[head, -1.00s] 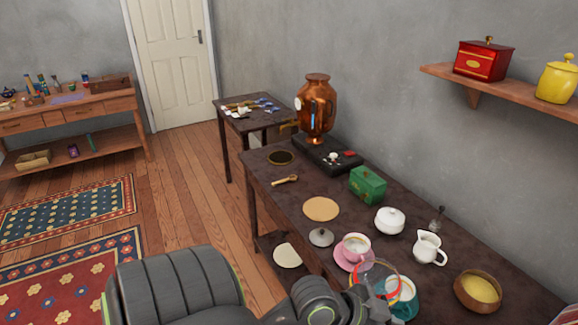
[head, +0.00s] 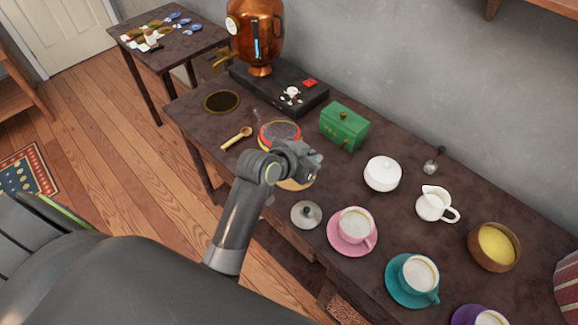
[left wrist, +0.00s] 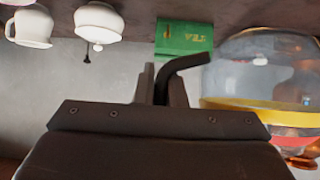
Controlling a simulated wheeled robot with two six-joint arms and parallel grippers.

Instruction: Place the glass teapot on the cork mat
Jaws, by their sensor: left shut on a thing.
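The glass teapot (head: 279,133), clear with red and yellow bands, is in the head view, left of the green tea box. My left gripper (head: 306,158) is shut on its dark handle. The left wrist view, upside down, shows the fingers (left wrist: 162,82) on the bent handle and the teapot (left wrist: 262,75) at the right. The cork mat (head: 296,185) is mostly hidden under my gripper, with a tan edge showing. In the head view the teapot appears just beyond the mat; its height above the table is hard to tell. My right gripper is not in view.
A green tea box (head: 344,127) and white lidded pot (head: 382,173) stand to the right. A metal lid (head: 306,214) and pink cup (head: 354,224) are in front. A wooden scoop (head: 236,138) and dark round mat (head: 222,102) lie to the left.

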